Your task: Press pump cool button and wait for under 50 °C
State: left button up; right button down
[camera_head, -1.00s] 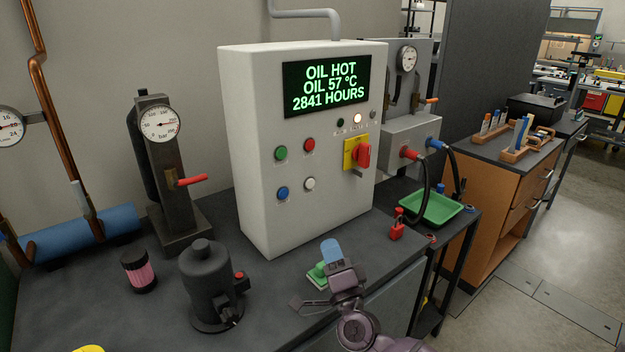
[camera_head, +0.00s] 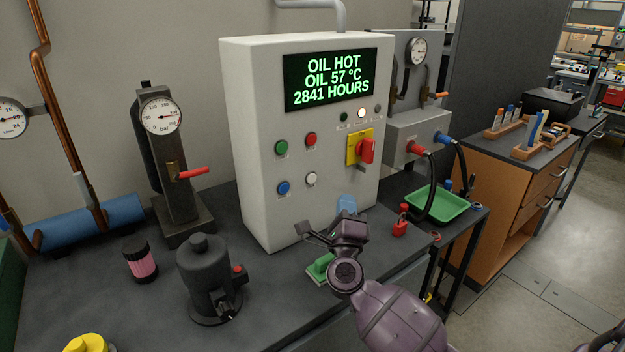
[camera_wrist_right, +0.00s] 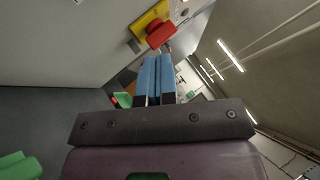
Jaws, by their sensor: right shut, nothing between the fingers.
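The pale control cabinet (camera_head: 305,220) stands on the dark bench. Its screen (camera_head: 331,80) reads OIL HOT, OIL 57 °C, 2841 HOURS. On its front are a green button (camera_head: 281,148), a red button (camera_head: 310,139), a blue button (camera_head: 284,188) and a white button (camera_head: 312,179); their labels are too small to read. My right gripper (camera_head: 347,204) is shut and empty, low in front of the cabinet's right side, below the buttons and apart from them. In the right wrist view its blue fingers (camera_wrist_right: 157,78) lie together. My left gripper is out of view.
A red rotary switch (camera_head: 367,150) on a yellow plate and a lit lamp (camera_head: 361,113) are on the cabinet's right side. A dark pump-like unit (camera_head: 207,277) and a pink-banded jar (camera_head: 140,262) stand at front left. A green sponge-like block (camera_head: 320,268) lies near my wrist.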

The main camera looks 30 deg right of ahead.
aim_at(312, 178)
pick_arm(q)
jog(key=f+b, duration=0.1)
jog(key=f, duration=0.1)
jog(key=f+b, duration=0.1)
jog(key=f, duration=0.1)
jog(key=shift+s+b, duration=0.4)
pick_arm(e)
jog(key=w, duration=0.8)
jog(key=shift+w+a, duration=0.25)
jog(key=shift+a, duration=0.1)
jog(key=shift+w, duration=0.15)
dwell(1.0)
jog(key=shift+w, duration=0.3)
jog(key=shift+w, duration=0.35)
dwell(0.8)
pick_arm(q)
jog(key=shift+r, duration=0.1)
pick_arm(e)
jog(key=shift+s, duration=0.1)
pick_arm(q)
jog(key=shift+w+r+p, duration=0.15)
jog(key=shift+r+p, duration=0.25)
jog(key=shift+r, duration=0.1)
pick_arm(e)
jog(key=shift+s, duration=0.7)
